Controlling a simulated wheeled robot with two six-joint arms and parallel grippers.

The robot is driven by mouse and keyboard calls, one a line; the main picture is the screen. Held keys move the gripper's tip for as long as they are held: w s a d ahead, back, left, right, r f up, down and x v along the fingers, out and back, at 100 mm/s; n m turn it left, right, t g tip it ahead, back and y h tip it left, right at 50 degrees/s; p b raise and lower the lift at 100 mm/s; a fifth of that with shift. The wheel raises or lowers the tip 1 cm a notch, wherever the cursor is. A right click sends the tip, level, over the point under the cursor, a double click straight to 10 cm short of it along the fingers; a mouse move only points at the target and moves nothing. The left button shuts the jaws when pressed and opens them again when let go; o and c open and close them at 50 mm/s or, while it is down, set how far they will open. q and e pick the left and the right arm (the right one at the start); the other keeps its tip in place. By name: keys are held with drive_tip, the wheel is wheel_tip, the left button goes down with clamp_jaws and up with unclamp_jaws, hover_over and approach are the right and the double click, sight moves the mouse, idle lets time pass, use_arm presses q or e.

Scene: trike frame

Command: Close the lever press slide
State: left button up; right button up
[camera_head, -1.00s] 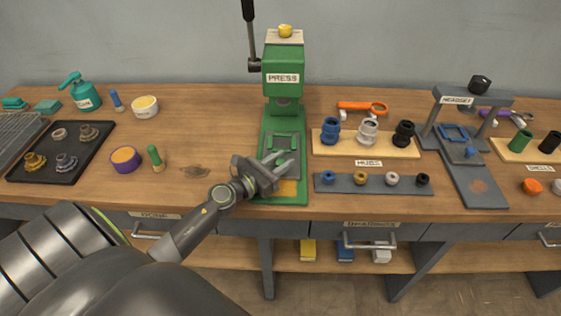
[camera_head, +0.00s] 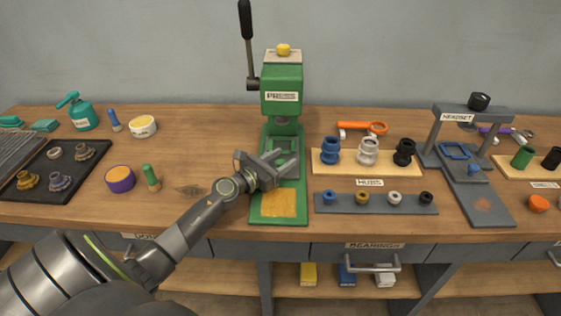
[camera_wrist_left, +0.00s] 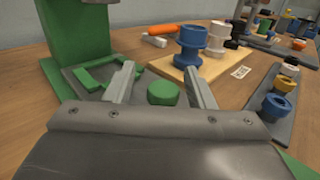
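The green lever press (camera_head: 283,98) stands at the back middle of the bench, its black lever (camera_head: 247,45) upright at its left. Its grey slide (camera_head: 296,144) carries a green U-shaped holder and lies over the back part of the green base, partly under the head. My left gripper (camera_head: 287,162) is over the slide's front. In the left wrist view, the open fingers (camera_wrist_left: 160,80) stand on either side of the slide's round green knob (camera_wrist_left: 163,93), with gaps beside it. An orange-yellow patch (camera_head: 279,203) shows bare on the base in front. My right gripper is not in view.
Hubs on a wooden board (camera_head: 330,170) and bearings on a grey strip (camera_head: 343,208) sit close to the right of the press. A grey headset press (camera_head: 474,117) stands further right.

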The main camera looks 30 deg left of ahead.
use_arm(q)
drive_tip(key=shift+s+f, duration=0.1)
drive_tip(key=b+v, duration=0.1)
drive_tip(key=v, duration=0.2)
drive_tip(key=b+v, duration=0.1)
drive_tip(key=v, duration=0.2)
drive_tip(key=b+v, duration=0.1)
drive_tip(key=v, duration=0.2)
drive_tip(key=shift+s+a+f+b, duration=0.15)
drive_tip(key=shift+s+f+b, duration=0.1)
drive_tip(key=shift+f+b, duration=0.05)
drive_tip(key=b+v, duration=0.4)
drive_tip(key=b, duration=0.3)
drive_tip(key=shift+s+a, duration=0.1)
drive_tip(key=shift+s, duration=0.25)
drive_tip(key=shift+s+a+r, duration=0.15)
drive_tip(key=shift+s+r, duration=0.05)
drive_tip(key=shift+s, duration=0.15)
drive_tip(key=shift+s+a+b, duration=0.15)
drive_tip(key=shift+s+b, duration=0.1)
drive_tip(key=shift+b, duration=0.1)
drive_tip(key=shift+s+a+r+b, duration=0.1)
drive_tip(key=shift+s+b, duration=0.25)
drive_tip(key=shift+s, duration=0.5)
drive_tip(key=shift+r, duration=0.1)
